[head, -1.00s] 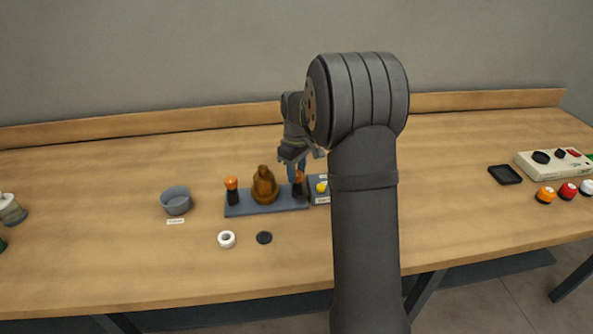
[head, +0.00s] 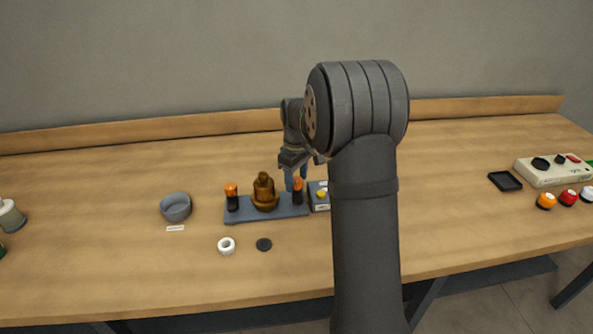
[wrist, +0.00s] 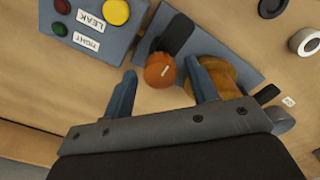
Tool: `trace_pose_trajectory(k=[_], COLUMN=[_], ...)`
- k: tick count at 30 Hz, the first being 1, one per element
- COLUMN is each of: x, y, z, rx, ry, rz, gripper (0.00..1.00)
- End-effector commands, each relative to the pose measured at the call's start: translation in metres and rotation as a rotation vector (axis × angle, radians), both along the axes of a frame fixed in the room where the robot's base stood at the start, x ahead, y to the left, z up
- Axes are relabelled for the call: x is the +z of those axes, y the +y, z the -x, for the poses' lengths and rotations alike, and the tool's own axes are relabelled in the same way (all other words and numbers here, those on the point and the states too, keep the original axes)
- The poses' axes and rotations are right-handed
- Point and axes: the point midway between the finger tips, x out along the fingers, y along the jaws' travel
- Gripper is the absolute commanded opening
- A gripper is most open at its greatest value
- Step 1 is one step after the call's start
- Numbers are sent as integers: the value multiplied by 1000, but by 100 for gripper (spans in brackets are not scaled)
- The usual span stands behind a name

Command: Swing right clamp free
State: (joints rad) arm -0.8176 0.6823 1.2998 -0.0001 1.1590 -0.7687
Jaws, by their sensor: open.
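The right clamp (head: 297,191), black with an orange knob, stands upright at the right end of a blue-grey base plate (head: 240,212). An amber bottle-like part (head: 264,193) stands mid-plate, with the left clamp (head: 232,197) on its other side. My gripper (head: 292,176) is open at the right clamp, just behind it in the head view. In the wrist view the orange knob (wrist: 160,70) lies between my two fingers with gaps on both sides, and the clamp's black arm (wrist: 177,36) reaches away from it. My right finger partly hides the amber part (wrist: 222,77); contact cannot be told.
A tester box (head: 320,195) with lamps, a yellow button and LEAK and TIGHT labels sits close beside the right clamp. A grey bowl (head: 176,207), a white ring (head: 226,246) and a black disc (head: 264,244) lie left and in front. My arm hides part of the table.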

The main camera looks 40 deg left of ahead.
Motion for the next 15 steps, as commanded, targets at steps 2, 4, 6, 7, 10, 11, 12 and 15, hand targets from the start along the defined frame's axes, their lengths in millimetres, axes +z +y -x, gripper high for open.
trace_pose_trajectory(k=[2,4,6,7,10,11,12,15], x=[5,14,25,32,56,64,74,98], y=[0,0,0,0,0,0,1,0], z=[0,0,0,0,0,0,-1,0], rx=[0,0,0,0,0,0,0,0], ry=[-1,-2,-2,-3,-3,-4,-4,-4], rz=[-1,-2,-2,-3,-4,-4,-4,-4], gripper=[53,53,53,53,53,53,53,53])
